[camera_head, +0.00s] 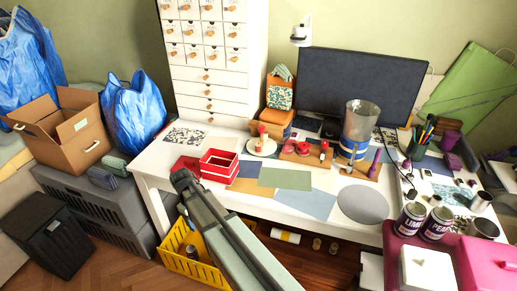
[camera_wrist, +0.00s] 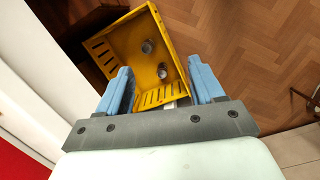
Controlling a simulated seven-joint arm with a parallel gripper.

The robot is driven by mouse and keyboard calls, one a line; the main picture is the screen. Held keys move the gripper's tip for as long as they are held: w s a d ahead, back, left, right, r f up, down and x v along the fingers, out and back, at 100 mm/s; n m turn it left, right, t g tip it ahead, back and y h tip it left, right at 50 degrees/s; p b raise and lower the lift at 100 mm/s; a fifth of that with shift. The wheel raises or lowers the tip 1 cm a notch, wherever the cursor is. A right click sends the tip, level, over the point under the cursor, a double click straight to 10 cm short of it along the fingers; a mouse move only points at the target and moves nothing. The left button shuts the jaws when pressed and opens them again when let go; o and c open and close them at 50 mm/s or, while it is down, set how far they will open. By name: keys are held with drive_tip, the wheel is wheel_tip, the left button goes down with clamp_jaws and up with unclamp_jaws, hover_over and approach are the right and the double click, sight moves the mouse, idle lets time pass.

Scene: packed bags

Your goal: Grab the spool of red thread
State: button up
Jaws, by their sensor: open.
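Small red items that may include the spool of red thread stand on the white desk (camera_head: 190,153). In the head view the dark end of my arm (camera_head: 183,178) is left of and nearer than the red items.
An open red box (camera_head: 205,169) stands on the desk, left of the red items. A monitor (camera_head: 350,85), a clear cylinder with a blue band (camera_head: 357,125) and a drawer cabinet (camera_head: 207,75) stand behind. Flat sheets (camera_head: 286,178) cover the desk's front. Cans (camera_head: 437,222) stand at right.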

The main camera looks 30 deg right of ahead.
drive_tip(key=w+a+r+n+t, duration=0.1)
drive_tip(key=w+r, duration=0.3)
drive_tip(key=r, duration=0.3)
drive_tip(key=w+a+r+n, duration=0.1)
drive_tip(key=w+r, duration=0.3)
drive_tip(key=r, duration=0.2)
wheel_tip(320, 180, up, 10)
drive_tip(key=f+n+h, duration=0.1)
drive_tip(key=n+h, duration=0.1)
drive_tip(key=n, duration=0.8)
hover_over(258, 144)
drive_tip(key=a, duration=0.3)
drive_tip(key=x, duration=1.3)
drive_tip(key=shift+w, duration=0.25)
drive_tip(key=c, duration=1.1)
